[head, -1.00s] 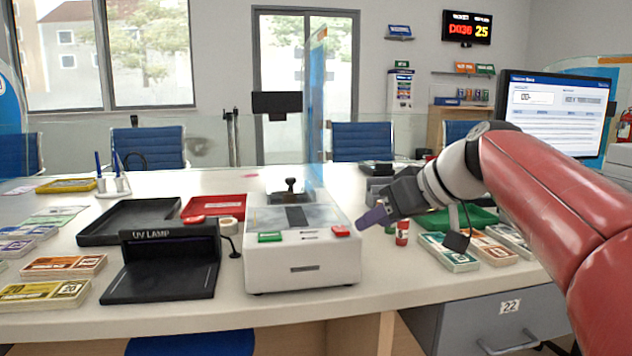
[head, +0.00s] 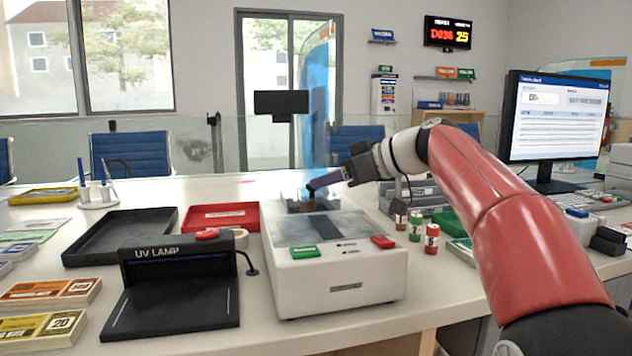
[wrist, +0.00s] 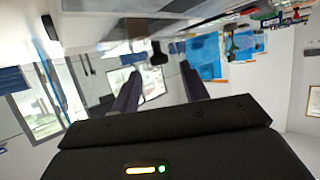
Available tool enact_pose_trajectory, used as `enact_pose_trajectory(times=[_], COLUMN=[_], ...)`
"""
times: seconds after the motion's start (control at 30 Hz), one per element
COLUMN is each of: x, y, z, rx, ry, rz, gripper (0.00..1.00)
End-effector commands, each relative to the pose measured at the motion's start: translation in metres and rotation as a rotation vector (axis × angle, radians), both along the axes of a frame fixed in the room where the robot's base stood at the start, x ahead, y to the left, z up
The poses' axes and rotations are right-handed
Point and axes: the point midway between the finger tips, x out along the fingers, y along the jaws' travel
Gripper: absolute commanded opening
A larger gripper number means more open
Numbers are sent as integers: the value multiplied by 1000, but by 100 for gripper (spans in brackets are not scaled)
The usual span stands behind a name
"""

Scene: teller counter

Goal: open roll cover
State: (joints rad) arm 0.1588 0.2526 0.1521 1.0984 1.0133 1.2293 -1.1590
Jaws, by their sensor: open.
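The white machine (head: 340,281) stands on the counter with a grey panel on top and a green and a red button in front. At its back edge is a small dark grey part (head: 297,204), which I take to be the roll cover. My gripper (head: 316,185) is open just above that part, reaching in from the right. The fingers hide much of it in the head view. In the wrist view a dark knob (wrist: 158,53) shows beyond the gap between the two fingers (wrist: 158,75). I cannot tell whether they touch it.
A black UV lamp (head: 175,300), a black tray (head: 90,245) and a red tray (head: 219,217) stand left of the machine. Small labelled bottles (head: 431,238) stand to its right. A monitor (head: 555,115) is at right.

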Motion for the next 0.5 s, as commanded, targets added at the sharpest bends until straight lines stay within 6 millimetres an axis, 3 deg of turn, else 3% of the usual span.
enact_pose_trajectory(times=[0.2,0.5], x=[11,14], y=[22,25], z=[-10,-12], rx=[-1,-1], ry=[1,1], rz=[1,-2], gripper=[44,44])
